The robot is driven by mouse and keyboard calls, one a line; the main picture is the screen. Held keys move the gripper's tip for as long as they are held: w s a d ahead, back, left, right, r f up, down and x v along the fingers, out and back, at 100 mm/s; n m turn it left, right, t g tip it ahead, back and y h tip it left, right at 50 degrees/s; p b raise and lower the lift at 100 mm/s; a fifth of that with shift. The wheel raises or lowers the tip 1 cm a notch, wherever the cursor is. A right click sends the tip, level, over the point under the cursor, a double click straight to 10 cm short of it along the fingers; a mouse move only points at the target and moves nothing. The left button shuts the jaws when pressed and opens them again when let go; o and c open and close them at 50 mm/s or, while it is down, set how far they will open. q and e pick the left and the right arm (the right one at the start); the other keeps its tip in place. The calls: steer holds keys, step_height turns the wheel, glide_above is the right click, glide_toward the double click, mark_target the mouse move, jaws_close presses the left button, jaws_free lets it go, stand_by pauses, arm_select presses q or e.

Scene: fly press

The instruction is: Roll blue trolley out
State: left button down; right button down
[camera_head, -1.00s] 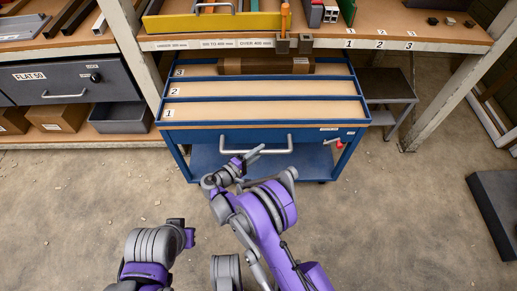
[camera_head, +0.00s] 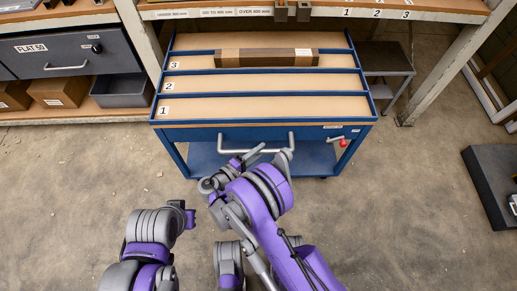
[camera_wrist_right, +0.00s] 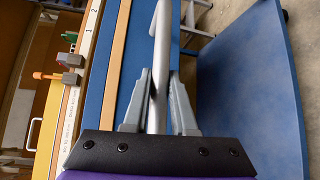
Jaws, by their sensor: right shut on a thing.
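The blue trolley (camera_head: 262,126) stands at the centre in the head view, its rear close to the shelf. Its top has tan lanes numbered 1, 2 and 3, and a long brown block (camera_head: 250,58) lies near lane 3. My right gripper (camera_head: 258,151) is shut on the trolley's grey front handle (camera_head: 291,141). In the right wrist view, the fingers (camera_wrist_right: 160,80) sit either side of the handle bar (camera_wrist_right: 160,45).
A shelf (camera_head: 440,15) on pale posts (camera_head: 442,62) spans the back. A grey step stand (camera_head: 385,58) is right of the trolley. A grey bin (camera_head: 122,92) and drawer cabinet (camera_head: 75,62) stand left. A dark platform (camera_head: 490,180) lies at right. The floor (camera_head: 400,210) between is largely clear.

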steer(key=c, duration=0.7)
jaws_free()
steer(key=shift+c, duration=0.2)
arm_select(q)
steer(key=shift+a, duration=0.1)
arm_select(e)
steer(key=shift+a, duration=0.1)
